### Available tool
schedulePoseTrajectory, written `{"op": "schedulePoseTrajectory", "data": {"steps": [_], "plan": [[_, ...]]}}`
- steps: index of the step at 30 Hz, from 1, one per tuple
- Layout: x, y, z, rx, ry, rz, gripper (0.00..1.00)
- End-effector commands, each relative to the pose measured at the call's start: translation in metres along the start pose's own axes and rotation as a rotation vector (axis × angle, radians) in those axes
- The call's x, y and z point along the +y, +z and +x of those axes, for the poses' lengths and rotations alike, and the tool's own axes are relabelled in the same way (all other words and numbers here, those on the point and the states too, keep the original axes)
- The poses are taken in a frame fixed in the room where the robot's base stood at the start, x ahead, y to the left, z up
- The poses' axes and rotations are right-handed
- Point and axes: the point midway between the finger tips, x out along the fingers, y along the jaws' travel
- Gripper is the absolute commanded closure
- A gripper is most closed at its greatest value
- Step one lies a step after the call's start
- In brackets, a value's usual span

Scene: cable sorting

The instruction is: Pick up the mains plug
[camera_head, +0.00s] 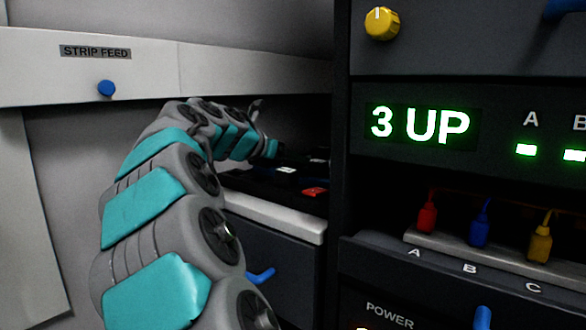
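My arm arches up from the bottom of the head view and bends over to the right, into a dark recess. My gripper (270,149) is at its far end, small and dark, above a dark surface (262,183). Its fingers are too small and shadowed to read. On that surface lie a small red piece (315,192) and a small pale piece (286,170), both apart from the gripper as seen here. I cannot tell which thing, if any, is the mains plug.
A dark cabinet with a lit "3 UP" display (420,123) stands at right. Its shelf (480,254) holds red (427,217), blue (479,230) and yellow (540,245) connectors above labels A, B, C. A white "STRIP FEED" panel (150,75) is at upper left. A drawer with a blue handle (261,276) sits below the recess.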

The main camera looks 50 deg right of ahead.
Motion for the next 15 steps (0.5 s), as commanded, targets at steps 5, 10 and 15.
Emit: {"op": "schedulePoseTrajectory", "data": {"steps": [5, 10, 15], "plan": [[0.0001, -0.0005, 0.0120, 0.001, 0.000, 0.000, 0.12], [0.0002, -0.0001, 0.0117, 0.001, 0.000, 0.000, 0.12], [0.0002, -0.0001, 0.0115, 0.001, 0.000, 0.001, 0.28]]}}
